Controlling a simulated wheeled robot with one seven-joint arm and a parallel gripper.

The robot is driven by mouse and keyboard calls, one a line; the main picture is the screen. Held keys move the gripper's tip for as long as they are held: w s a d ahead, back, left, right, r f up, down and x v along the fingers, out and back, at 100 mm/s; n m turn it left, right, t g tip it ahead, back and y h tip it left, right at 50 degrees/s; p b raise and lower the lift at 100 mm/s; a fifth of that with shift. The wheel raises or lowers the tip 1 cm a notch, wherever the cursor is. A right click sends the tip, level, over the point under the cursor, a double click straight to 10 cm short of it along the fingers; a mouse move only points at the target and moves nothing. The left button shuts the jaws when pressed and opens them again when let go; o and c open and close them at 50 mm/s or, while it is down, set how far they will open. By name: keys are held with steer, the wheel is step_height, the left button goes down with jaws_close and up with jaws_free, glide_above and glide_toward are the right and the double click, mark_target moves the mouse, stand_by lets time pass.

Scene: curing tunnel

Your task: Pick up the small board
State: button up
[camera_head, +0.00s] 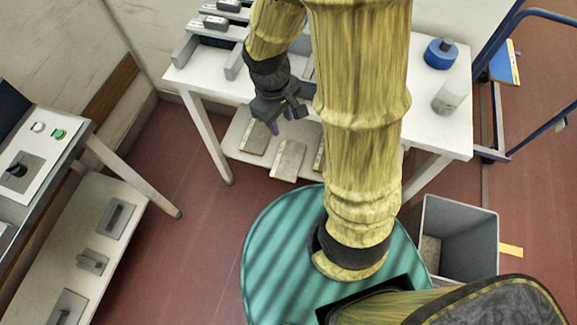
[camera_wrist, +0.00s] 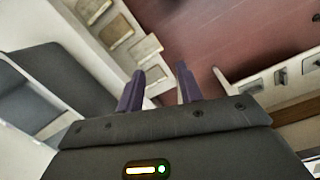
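Several flat pale boards lie on the lower shelf (camera_head: 238,128) of the white table. One board (camera_head: 256,135) lies at the left, another (camera_head: 288,160) at the shelf's front edge, and a third (camera_head: 318,158) is partly hidden by my arm. I cannot tell which is the small board. My gripper (camera_head: 278,122) hangs in front of the table, above the shelf's level. In the wrist view my gripper (camera_wrist: 158,80) has its two purple fingers apart, with nothing held between them. There the boards (camera_wrist: 117,30) show beyond the fingers at the upper left.
The tabletop (camera_head: 435,125) carries grey racks (camera_head: 212,35) at left, a blue roll (camera_head: 440,54) and a jar (camera_head: 448,97) at right. A grey bin (camera_head: 462,235) and a blue cart (camera_head: 500,150) stand right. A control bench (camera_head: 60,160) stands left. The red floor (camera_head: 190,240) between is clear.

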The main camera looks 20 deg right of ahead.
steer(key=w+a+f+n+t+h+b, duration=0.2)
steer(key=a+f+n+h+b, duration=0.3)
steer(key=f+n+b, duration=0.6)
steer(key=w+a+f+n+t+h+b, duration=0.2)
steer(key=f+n+b, duration=1)
steer(key=f, duration=1.9)
steer(key=w+a+f+n+t+h+b, duration=0.2)
steer(key=a+f+n+t+h+b, duration=0.3)
steer(key=f+n+b, duration=0.7)
steer(key=a+f+h+b, duration=0.2)
steer(key=a+f+b, duration=0.1)
steer(key=f, duration=0.6)
steer(key=shift+a+h, duration=0.15)
steer(key=shift+h, duration=0.15)
steer(key=shift+f, duration=0.1)
steer(key=b+x, duration=0.4)
steer(key=x, duration=0.8)
steer(key=shift+w+d+f+b, duration=0.1)
steer(key=shift+d+b, duration=0.1)
steer(key=shift+b, duration=0.2)
